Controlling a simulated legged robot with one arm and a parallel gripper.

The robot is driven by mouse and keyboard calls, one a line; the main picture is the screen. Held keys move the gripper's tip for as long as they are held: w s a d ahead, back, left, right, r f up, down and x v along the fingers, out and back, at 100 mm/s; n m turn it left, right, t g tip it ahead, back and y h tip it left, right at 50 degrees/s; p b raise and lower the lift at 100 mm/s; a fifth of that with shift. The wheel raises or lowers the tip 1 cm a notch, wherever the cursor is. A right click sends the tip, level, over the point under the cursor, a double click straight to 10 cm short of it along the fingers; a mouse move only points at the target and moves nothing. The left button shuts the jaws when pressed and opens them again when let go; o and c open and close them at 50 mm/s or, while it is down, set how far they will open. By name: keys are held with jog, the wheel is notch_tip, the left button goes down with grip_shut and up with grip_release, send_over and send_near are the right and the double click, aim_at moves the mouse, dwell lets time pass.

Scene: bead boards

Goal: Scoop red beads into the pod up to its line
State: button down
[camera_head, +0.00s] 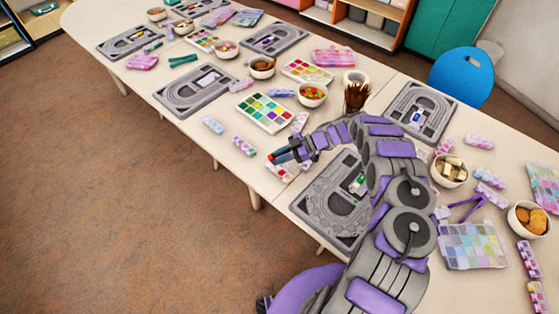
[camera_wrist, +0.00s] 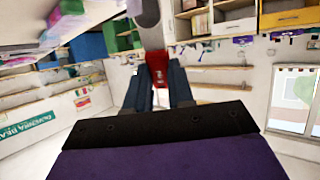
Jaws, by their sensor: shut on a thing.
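My gripper (camera_head: 284,154) is held out over the table near its front edge, left of the nearest grey bead board (camera_head: 318,215). In the wrist view its two blue-grey fingers (camera_wrist: 158,84) are shut on a small red thing (camera_wrist: 157,61). I cannot tell whether the red thing is a scoop or a container. A white-edged item with some red (camera_head: 283,172) shows below the gripper, partly covered. Small flip-lid containers, such as a pink one (camera_head: 245,146) and a pale blue one (camera_head: 213,125), lie to the left. I cannot tell which is the pod, and no fill line is visible.
A tray of coloured compartments (camera_head: 265,113), a bowl of coloured pieces (camera_head: 312,94) and a brown cup of brushes (camera_head: 356,92) stand behind the gripper. More boards, bowls and bead boxes crowd the long table. A blue chair (camera_head: 462,76) is at the far side. The floor (camera_head: 110,210) in front is clear.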

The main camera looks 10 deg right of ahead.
jog(key=shift+w+a+r+t+b, duration=0.1)
jog(key=shift+w+r+t+b, duration=0.2)
jog(key=shift+w+r+b, duration=0.45)
jog(key=shift+f+b, duration=0.1)
jog(key=shift+b, duration=0.9)
jog(key=shift+b, duration=0.55)
jog(key=shift+s+f+b, duration=0.1)
jog(key=shift+b, duration=0.8)
